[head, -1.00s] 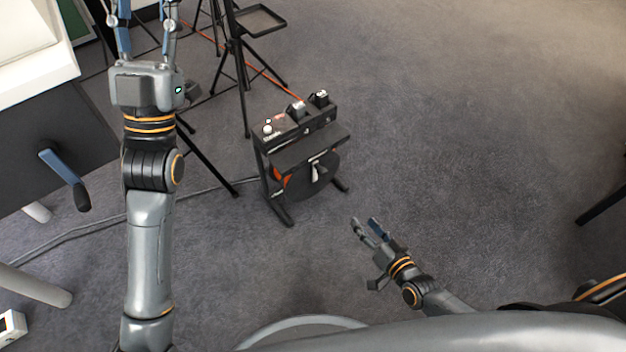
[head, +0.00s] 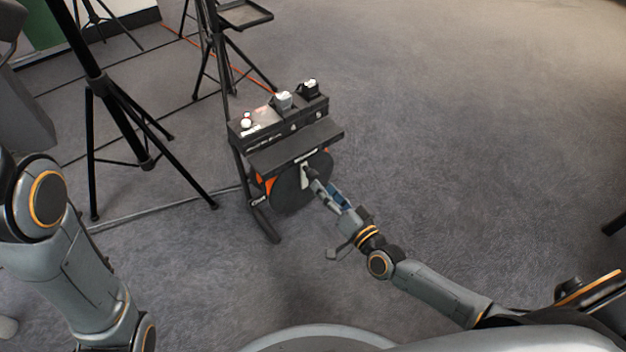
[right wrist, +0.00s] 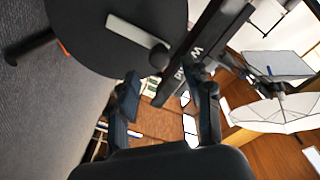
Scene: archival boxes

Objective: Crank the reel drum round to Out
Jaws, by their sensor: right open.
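The reel drum (head: 288,196) is a black disc on the front of a dark stand, with orange behind its edge. Its pale crank arm (head: 305,176) shows on the face. In the right wrist view the drum (right wrist: 115,35) fills the upper left, and the crank arm (right wrist: 130,30) ends in a dark knob (right wrist: 159,55). My right gripper (head: 320,186) is open at the crank; in the wrist view its fingers (right wrist: 166,78) stand apart just short of the knob. I cannot tell whether they touch it. A white label on the stand's left is too small to read surely. My left gripper is out of view.
The stand's top panel (head: 262,131) carries several small controls. Black tripods (head: 97,150) stand to its left and behind, one with a tray (head: 245,14). A cable (head: 165,214) runs along the floor. The carpet (head: 450,140) to the right is clear.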

